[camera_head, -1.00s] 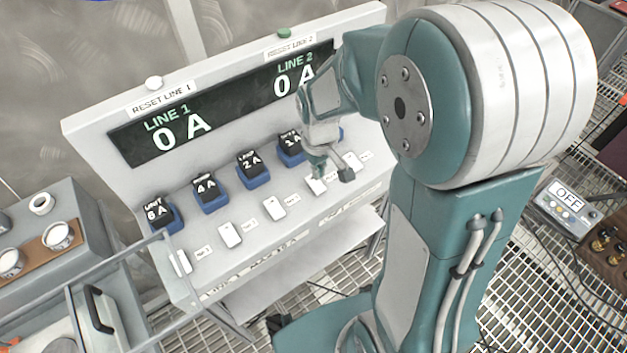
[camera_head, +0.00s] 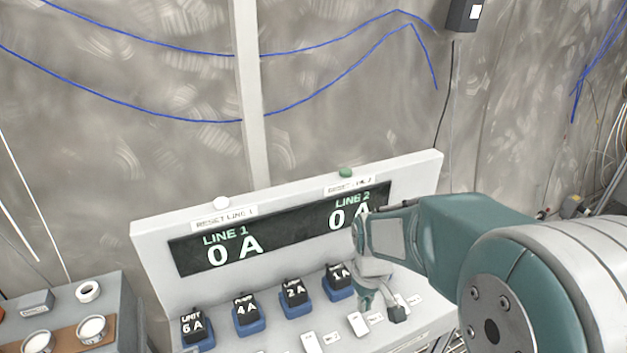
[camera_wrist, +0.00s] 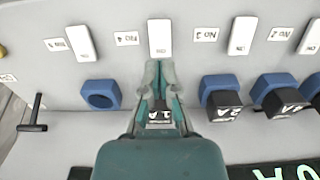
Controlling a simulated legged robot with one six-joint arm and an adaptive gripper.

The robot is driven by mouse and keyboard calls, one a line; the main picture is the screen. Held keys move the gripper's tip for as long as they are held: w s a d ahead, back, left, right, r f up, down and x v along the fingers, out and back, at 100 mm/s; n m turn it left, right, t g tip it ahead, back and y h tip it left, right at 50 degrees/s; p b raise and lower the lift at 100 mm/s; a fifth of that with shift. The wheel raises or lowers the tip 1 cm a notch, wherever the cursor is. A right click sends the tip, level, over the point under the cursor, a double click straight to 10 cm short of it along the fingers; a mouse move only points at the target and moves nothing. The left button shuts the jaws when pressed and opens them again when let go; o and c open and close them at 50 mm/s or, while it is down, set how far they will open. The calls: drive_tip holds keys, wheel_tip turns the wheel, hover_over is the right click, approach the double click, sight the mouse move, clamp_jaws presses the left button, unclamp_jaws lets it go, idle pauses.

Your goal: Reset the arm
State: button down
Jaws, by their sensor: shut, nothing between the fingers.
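My arm reaches in from the right in the head view, and my gripper (camera_head: 385,308) hangs over the sloped control panel (camera_head: 150,245), just right of the 1 A block (camera_head: 340,276). In the wrist view my gripper (camera_wrist: 160,72) points at a white switch (camera_wrist: 160,38), its fingers together and empty. The 1 A block (camera_wrist: 160,117) shows partly behind the fingers there. Whether the fingertips touch the panel I cannot tell.
The display (camera_head: 280,235) reads 0 A for both lines. A white button (camera_head: 221,203) and a green button (camera_head: 346,172) top the panel. An empty blue socket (camera_wrist: 100,94) and a black T-handle (camera_wrist: 34,115) lie left of my gripper in the wrist view. A grey wall stands behind.

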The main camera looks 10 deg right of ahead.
drive_tip(key=s+r+m+t, duration=0.3)
drive_tip(key=s+r+t, duration=0.2)
drive_tip(key=s+r, duration=0.9)
drive_tip(key=shift+m+t, duration=0.3)
drive_tip(key=shift+d, duration=0.1)
idle(0.5)
